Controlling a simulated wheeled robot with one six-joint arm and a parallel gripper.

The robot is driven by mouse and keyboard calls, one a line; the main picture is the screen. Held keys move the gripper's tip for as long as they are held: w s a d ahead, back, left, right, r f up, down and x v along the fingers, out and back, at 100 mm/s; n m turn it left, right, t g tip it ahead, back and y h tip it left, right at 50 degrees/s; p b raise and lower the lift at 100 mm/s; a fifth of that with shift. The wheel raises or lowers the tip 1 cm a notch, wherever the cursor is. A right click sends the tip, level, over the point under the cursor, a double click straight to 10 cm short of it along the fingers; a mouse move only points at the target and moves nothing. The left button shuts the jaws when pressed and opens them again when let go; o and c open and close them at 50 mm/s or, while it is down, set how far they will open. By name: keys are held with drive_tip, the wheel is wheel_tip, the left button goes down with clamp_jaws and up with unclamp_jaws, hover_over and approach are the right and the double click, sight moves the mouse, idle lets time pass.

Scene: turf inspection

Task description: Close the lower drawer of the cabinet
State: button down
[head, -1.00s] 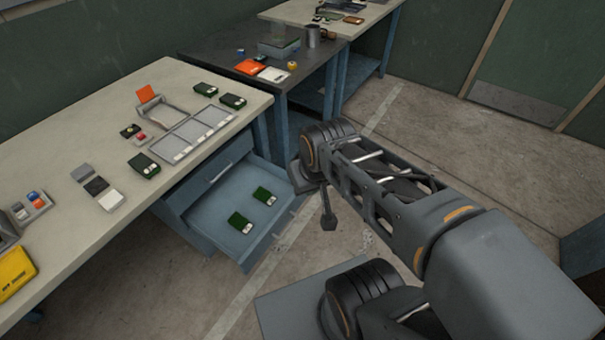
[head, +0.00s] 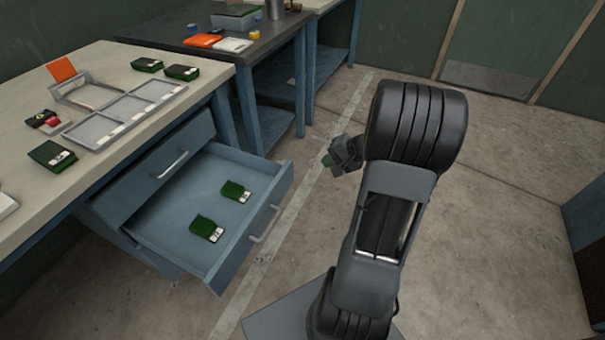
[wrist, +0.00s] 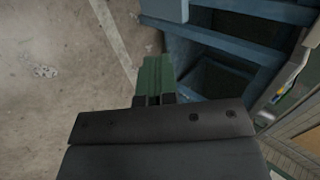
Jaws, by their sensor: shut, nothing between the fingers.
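The blue-grey lower drawer (head: 262,205) stands pulled out of the cabinet (head: 128,195) under the near bench, its handle (head: 266,224) on the front panel. Two green-and-white items (head: 235,192) (head: 206,228) lie inside it. The upper drawer (head: 180,148) above is shut. My gripper (head: 328,160) is to the right of the open drawer's front, apart from it, over the floor. In the wrist view its green fingers (wrist: 155,78) are together with nothing between them. Part of the gripper is hidden behind my arm in the head view.
The bench top (head: 110,70) holds a grey sectioned tray (head: 125,115) and several small items. A dark table (head: 235,50) with blue legs stands behind. Bare floor (head: 480,230) lies to the right. Blue framework (wrist: 235,40) is close ahead in the wrist view.

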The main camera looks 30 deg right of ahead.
drive_tip(key=f, duration=0.1)
drive_tip(key=b, duration=0.3)
approach(291, 167)
drive_tip(key=x, duration=0.5)
drive_tip(key=shift+s+a+f, duration=0.15)
drive_tip(key=shift+s+f, duration=0.05)
drive_tip(key=shift+f, duration=0.3)
drive_tip(key=shift+w+a, duration=0.35)
drive_tip(key=shift+w, duration=0.2)
